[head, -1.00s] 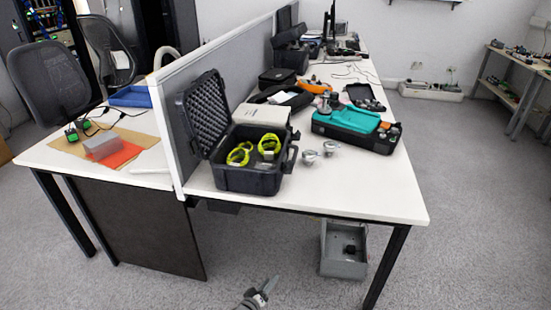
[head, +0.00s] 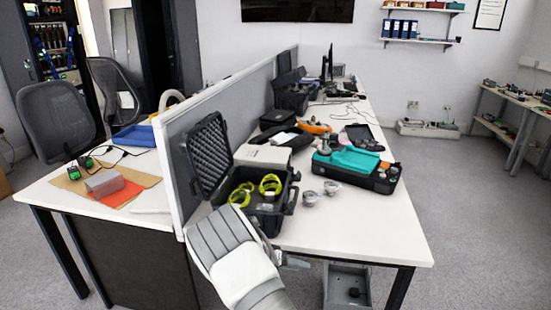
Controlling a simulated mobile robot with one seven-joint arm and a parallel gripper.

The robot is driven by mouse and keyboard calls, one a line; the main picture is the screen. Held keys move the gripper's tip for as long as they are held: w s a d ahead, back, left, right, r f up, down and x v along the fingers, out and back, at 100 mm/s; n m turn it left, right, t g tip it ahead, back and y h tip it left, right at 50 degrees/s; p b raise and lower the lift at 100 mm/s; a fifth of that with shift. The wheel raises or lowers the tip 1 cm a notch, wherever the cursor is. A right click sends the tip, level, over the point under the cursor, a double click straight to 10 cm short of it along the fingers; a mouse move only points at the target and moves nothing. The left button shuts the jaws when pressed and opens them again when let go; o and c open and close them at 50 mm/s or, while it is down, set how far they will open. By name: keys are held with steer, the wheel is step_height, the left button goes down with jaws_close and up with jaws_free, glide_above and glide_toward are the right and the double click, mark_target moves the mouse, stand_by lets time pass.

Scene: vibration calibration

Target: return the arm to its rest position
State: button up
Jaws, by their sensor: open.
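My arm rises from the bottom of the head view, its grey and white link (head: 238,262) in front of the table and the near-left part of the open black case. A small grey part of my gripper (head: 294,263) shows just right of that link, in front of the table's near edge. The rest of the gripper is hidden behind the link. It is open, and I see nothing held in it.
The open black case (head: 283,201) holds yellow-green rings. Two small metal parts (head: 310,198) and a teal-and-black case (head: 350,165) stand to its right on the white table (head: 365,225). A grey divider (head: 215,108) runs behind. Clear floor (head: 470,240) lies right.

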steer(key=s+d+r+g+y, duration=0.15)
steer(key=s+r, duration=0.25)
steer(key=r, duration=0.4)
steer(key=s+d+r+y, duration=0.3)
steer(key=s+r, duration=0.2)
steer(key=r, duration=0.3)
steer(key=s+d+r+g+y, duration=0.1)
steer(key=s+d+r+y, duration=0.2)
steer(key=r, duration=0.5)
steer(key=s+r+n+t+y, duration=0.15)
steer(key=s+r, duration=0.25)
steer(key=s, duration=0.7)
steer(key=s+r+n+t+y, duration=0.15)
steer(key=s+r, duration=0.35)
steer(key=s, duration=0.6)
step_height(320, 180, up, 15)
steer(key=p, duration=1.5)
steer(key=shift+s+f+t+h, duration=0.15)
steer(key=shift+t+h, duration=0.2)
steer(key=shift+h, duration=0.1)
steer(key=shift+f, duration=0.1)
